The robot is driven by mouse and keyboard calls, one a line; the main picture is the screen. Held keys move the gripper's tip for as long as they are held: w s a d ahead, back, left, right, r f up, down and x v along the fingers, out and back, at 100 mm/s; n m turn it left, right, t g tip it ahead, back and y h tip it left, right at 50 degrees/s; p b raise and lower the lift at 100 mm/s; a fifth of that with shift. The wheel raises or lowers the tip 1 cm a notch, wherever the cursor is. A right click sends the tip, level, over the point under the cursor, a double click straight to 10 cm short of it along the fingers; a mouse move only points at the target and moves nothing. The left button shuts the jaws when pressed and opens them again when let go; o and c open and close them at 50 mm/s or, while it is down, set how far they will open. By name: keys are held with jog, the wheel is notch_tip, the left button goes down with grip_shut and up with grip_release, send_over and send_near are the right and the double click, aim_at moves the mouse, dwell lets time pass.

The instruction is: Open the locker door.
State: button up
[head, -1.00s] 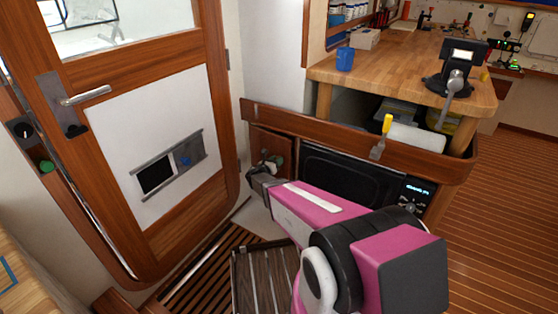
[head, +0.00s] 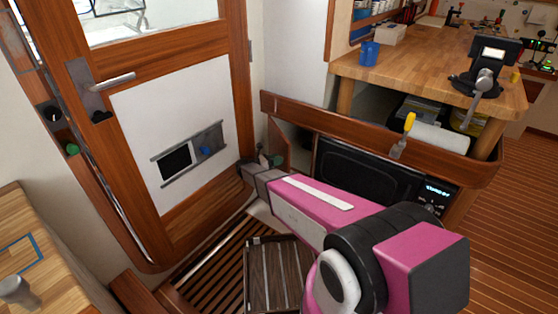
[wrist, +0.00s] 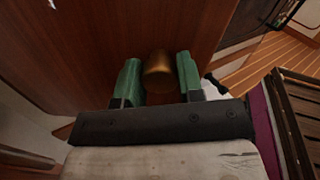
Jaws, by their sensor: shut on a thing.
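The locker door (head: 277,142) is a small brown wooden panel under the wooden rail, left of the microwave. It stands ajar, seen nearly edge-on, with a dark gap to its right. In the wrist view the door (wrist: 100,50) fills the upper picture. A round brass knob (wrist: 159,70) sits on it between the green fingertips of my gripper (wrist: 159,82). My gripper is shut on the knob. In the head view my gripper (head: 267,160) is at the door's front face, and the knob is hidden there.
A black microwave (head: 365,170) is right of the locker. A large wooden door (head: 175,120) with a lever handle stands close on the left. A wooden rail (head: 375,130) runs above the locker, with a yellow-handled tool (head: 408,123) on it. A slatted floor grate (head: 215,262) lies below.

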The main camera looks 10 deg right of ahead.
aim_at(283, 151)
jog(key=o, duration=0.9)
jog(key=shift+o, duration=0.2)
jog(key=shift+r, duration=0.1)
jog(key=r, duration=0.4)
jog(key=shift+s+a+r, duration=0.2)
jog(key=shift+s+r, duration=0.05)
jog(key=s+a+r, duration=0.6)
jog(key=a, duration=0.3)
jog(key=shift+s+r, duration=0.2)
jog(key=shift+s, duration=0.1)
